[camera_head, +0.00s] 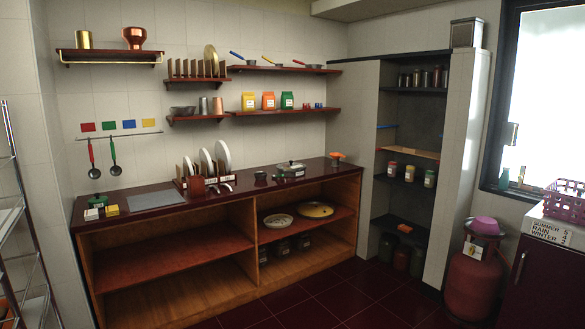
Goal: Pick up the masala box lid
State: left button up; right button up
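A small low box with a pale, shiny lid and a dark knob (291,166) sits on the dark counter, right of the plate rack. It may be the masala box with its lid on, but it is too small to be sure. On the cabinet shelf below, a round pale dish (278,220) and a round yellow-rimmed dish (315,209) lie side by side. I cannot tell whether either is a lid. Neither of my grippers is in view.
The counter (140,218) carries a plate rack (188,182), small bowls and an orange-topped item (337,156). Wall shelves hang above it. A red gas cylinder (472,285) stands at right, a wire rack (22,230) at left. The tiled floor in front is clear.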

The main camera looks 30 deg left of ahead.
aim_at(291, 164)
jog(key=i+j+u, duration=0.8)
jog(key=i, duration=0.7)
jog(key=i+l+u, duration=0.1)
jog(key=i+u, duration=0.2)
jog(key=i, duration=0.7)
